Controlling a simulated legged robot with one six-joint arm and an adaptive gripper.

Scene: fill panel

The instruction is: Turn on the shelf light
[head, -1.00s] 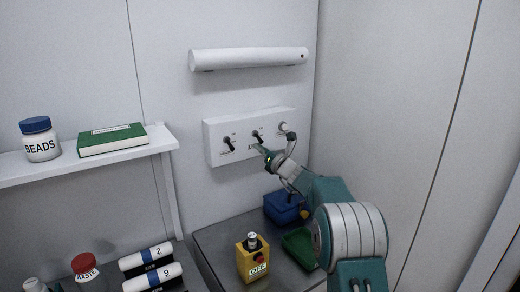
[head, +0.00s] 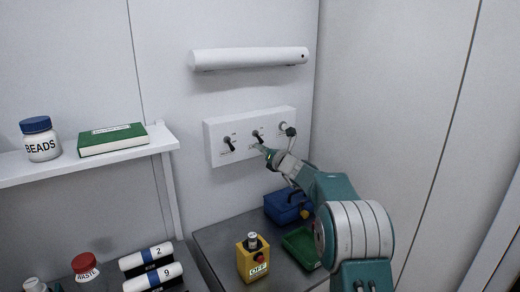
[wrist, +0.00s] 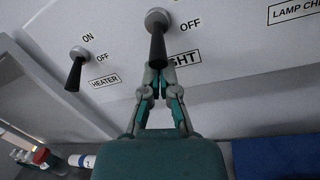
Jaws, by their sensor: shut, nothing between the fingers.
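The white switch panel (head: 222,140) is on the back wall, below a white tube-shaped light (head: 250,59) that looks unlit. The middle toggle (head: 256,135) also shows in the wrist view (wrist: 157,38). Its black lever hangs down, with OFF at its right and a partly hidden label ending in "GHT" below. My gripper (wrist: 159,72) is shut and empty, its fingertips at the lower end of that lever. I cannot tell whether they touch it. In the head view my gripper (head: 263,150) is just below the toggle.
The heater toggle (wrist: 76,68) is left of the middle one, its lever also down. A lamp check control (head: 284,128) is at the right. A shelf (head: 110,158) is at left.

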